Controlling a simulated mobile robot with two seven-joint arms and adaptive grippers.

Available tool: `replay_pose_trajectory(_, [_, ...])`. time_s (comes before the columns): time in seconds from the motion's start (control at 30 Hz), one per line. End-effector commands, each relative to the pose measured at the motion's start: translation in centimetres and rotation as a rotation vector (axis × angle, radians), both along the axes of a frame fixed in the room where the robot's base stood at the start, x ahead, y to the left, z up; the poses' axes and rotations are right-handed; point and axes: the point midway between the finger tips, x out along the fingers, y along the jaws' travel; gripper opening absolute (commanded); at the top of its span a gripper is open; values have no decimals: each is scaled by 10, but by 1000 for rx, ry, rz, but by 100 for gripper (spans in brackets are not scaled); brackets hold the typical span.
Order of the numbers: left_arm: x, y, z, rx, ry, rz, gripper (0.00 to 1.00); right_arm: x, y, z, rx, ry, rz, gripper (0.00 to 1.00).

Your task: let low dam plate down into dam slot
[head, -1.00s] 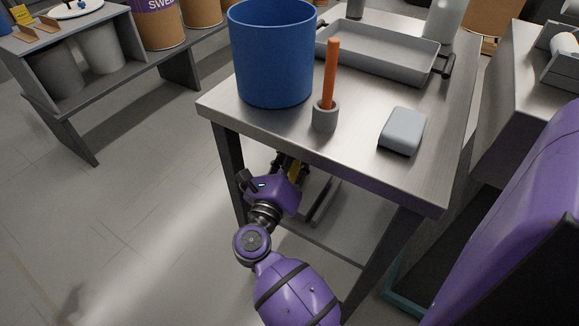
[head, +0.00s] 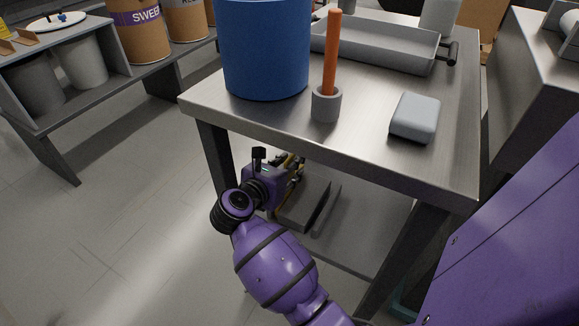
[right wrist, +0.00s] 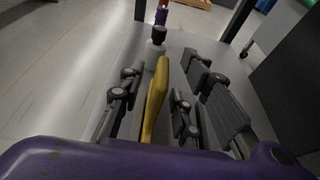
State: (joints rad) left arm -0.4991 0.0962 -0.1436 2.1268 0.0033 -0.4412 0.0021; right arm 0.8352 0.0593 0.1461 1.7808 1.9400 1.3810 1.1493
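My right gripper (right wrist: 157,101) is low beside the steel table, at its lower shelf. In the right wrist view its two dark fingers stand apart, one on each side of a narrow yellow piece, with slight gaps seeming to show. I cannot tell whether this yellow piece (right wrist: 158,92) is the low dam plate. In the head view my right gripper (head: 287,172) is partly hidden under the tabletop edge, with a little yellow showing at it. No dam slot can be made out. My left gripper is not in view.
The steel tabletop (head: 365,138) carries a blue bin (head: 265,50), an orange rod (head: 331,50) in a grey holder (head: 326,104), a grey block (head: 414,117) and a shallow tray (head: 380,48). Dark slabs (head: 303,207) lie on the lower shelf. Open floor is at the left.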

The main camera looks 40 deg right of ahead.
Motion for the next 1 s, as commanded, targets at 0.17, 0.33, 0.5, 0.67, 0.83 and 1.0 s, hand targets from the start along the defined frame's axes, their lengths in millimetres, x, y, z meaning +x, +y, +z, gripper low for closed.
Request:
replay_pose_trajectory(0.17, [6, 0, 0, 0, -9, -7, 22, 1, -2, 0, 0, 0, 0, 31])
replay_pose_trajectory(0.33, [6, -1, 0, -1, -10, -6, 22, 1, -2, 0, 0, 0, 1, 19])
replay_pose_trajectory(0.5, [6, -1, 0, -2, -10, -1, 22, 1, -2, 0, -1, -1, 1, 0])
replay_pose_trajectory(0.67, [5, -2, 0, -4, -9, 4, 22, 1, -2, 0, -1, -1, 1, 0])
replay_pose_trajectory(0.83, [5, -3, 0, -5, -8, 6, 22, 1, -2, 0, -1, -1, 1, 0])
replay_pose_trajectory(1.0, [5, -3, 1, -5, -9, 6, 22, 1, -1, 1, 0, -2, 1, 0])
